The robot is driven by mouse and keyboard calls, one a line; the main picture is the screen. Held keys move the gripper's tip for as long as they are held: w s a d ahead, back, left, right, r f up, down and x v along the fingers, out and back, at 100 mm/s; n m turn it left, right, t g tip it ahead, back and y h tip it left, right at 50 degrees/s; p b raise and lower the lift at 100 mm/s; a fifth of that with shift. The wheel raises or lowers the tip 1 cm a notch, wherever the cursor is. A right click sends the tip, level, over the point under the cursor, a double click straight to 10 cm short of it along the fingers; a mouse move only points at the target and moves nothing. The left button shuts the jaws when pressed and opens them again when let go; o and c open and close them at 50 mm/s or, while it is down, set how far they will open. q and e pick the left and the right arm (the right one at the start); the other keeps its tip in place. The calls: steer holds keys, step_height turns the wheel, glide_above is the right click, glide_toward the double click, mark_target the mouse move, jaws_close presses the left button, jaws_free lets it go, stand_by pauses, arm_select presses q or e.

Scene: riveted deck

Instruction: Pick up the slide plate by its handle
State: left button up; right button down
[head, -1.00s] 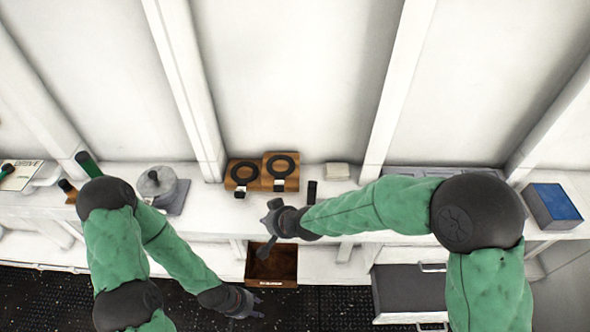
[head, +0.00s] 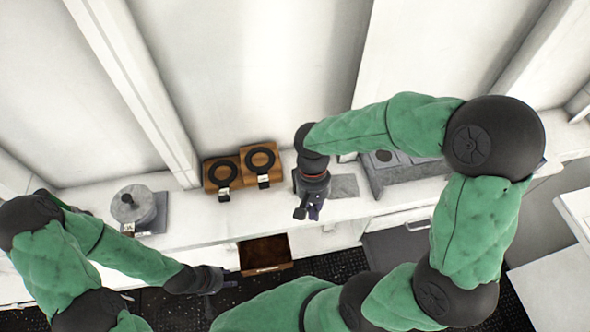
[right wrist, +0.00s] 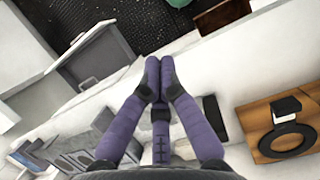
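I cannot clearly make out a slide plate with a handle. A flat grey piece (head: 344,186) lies on the white counter just right of my right gripper (head: 308,214) in the head view, and might be it. My right gripper hangs over the counter's front edge, pointing down. In the right wrist view its purple fingers (right wrist: 159,68) meet at the tips with nothing visible between them. A small black block (right wrist: 215,118) lies beside the fingers there. My left gripper (head: 222,282) is low at the left, over the dark floor, too small to read.
A wooden stand (head: 230,160) with two black rings is left of my right gripper. An open wooden drawer (head: 265,253) juts out below. A grey unit (head: 385,178) lies to the right on the counter. A round metal pot (head: 133,205) stands far left.

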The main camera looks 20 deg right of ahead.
steer(key=w+d+p, duration=0.2)
steer(key=w+d, duration=0.2)
steer(key=w, duration=1.5)
steer(key=f, duration=0.3)
steer(key=f+p, duration=0.1)
steer(key=f, duration=0.6)
steer(key=shift+w+d+f, duration=0.1)
steer(key=shift+d+f, duration=0.05)
steer(key=shift+d, duration=0.15)
steer(key=shift+s+a+p, duration=0.15)
steer(key=shift+s+p, duration=0.35)
steer(key=s, duration=0.3)
steer(key=s+a, duration=0.1)
steer(key=s, duration=0.2)
steer(key=s+a+b, duration=0.1)
steer(key=s, duration=0.2)
steer(key=shift+s+a, duration=0.15)
steer(key=shift+s, duration=0.15)
steer(key=shift+w, duration=0.15)
